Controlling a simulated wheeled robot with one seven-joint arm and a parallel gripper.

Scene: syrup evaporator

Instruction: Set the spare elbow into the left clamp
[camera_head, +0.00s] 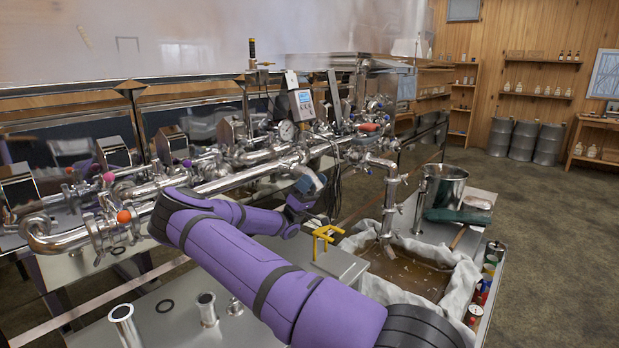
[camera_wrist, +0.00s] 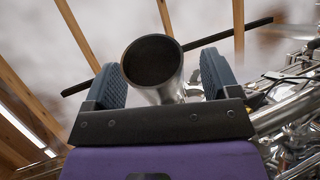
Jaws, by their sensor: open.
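My gripper (camera_head: 309,183) is at the steel pipework, right of the middle of its run, with its jaws open. In the wrist view its two dark blue ribbed pads (camera_wrist: 160,80) stand either side of a steel pipe piece with a dark round end (camera_wrist: 152,62). A gap shows between this piece and the right pad; the left pad is very close to it. I cannot tell whether this piece is the spare elbow. A clamp-like fitting (camera_head: 103,236) sits by the bent pipe end (camera_head: 42,238) at the far left. Which fitting is the left clamp is not clear.
Short steel pipe pieces (camera_head: 124,326) (camera_head: 206,309) stand on the bench at lower left. A lined basin (camera_head: 410,275) and a steel pot (camera_head: 444,187) are at right. Open floor lies beyond.

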